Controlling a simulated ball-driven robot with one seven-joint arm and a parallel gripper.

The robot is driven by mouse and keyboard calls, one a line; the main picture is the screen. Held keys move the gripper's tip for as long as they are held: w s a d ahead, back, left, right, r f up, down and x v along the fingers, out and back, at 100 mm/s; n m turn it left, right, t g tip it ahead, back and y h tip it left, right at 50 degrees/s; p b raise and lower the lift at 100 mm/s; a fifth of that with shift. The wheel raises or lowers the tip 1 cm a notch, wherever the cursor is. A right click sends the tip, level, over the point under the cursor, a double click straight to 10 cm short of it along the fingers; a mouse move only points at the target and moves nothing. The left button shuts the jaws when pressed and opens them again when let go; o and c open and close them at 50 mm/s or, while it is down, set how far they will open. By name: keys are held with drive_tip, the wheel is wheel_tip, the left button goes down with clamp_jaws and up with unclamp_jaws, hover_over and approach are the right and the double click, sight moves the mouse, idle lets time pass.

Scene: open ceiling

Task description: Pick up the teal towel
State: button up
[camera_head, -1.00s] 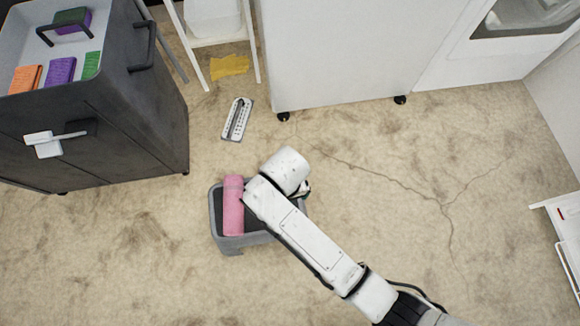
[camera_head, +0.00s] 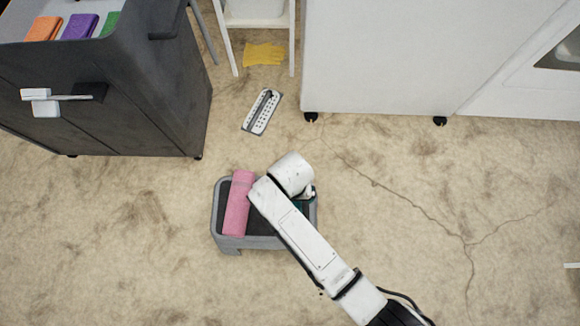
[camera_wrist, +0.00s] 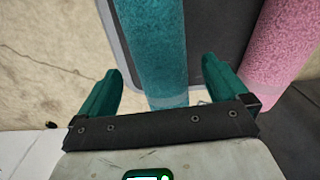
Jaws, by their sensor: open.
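The teal towel (camera_wrist: 155,40) is a long rolled cylinder in the wrist view, lying on the dark top of a grey step stool (camera_head: 226,241). My gripper (camera_wrist: 162,68) is open, with one finger on each side of the towel's near end. I cannot tell whether the fingers touch it. In the head view my arm covers most of the towel and the gripper. A small teal patch shows beside my wrist there, and I cannot tell if it is towel or finger.
A rolled pink towel (camera_head: 238,203) lies on the stool's left side, and shows right of the teal one in the wrist view (camera_wrist: 283,45). A dark cart (camera_head: 150,95), a power strip (camera_head: 262,112) and a yellow glove (camera_head: 263,54) are farther off. The floor around the stool is clear.

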drive_tip(key=f+b, duration=0.1)
drive_tip(key=f, duration=0.1)
drive_tip(key=f+b, duration=0.1)
drive_tip(key=f, duration=0.1)
drive_tip(key=shift+s+a+f, duration=0.1)
drive_tip(key=shift+s+a, duration=0.05)
drive_tip(key=shift+s, duration=0.05)
drive_tip(key=shift+c, duration=0.5)
drive_tip(key=c, duration=0.9)
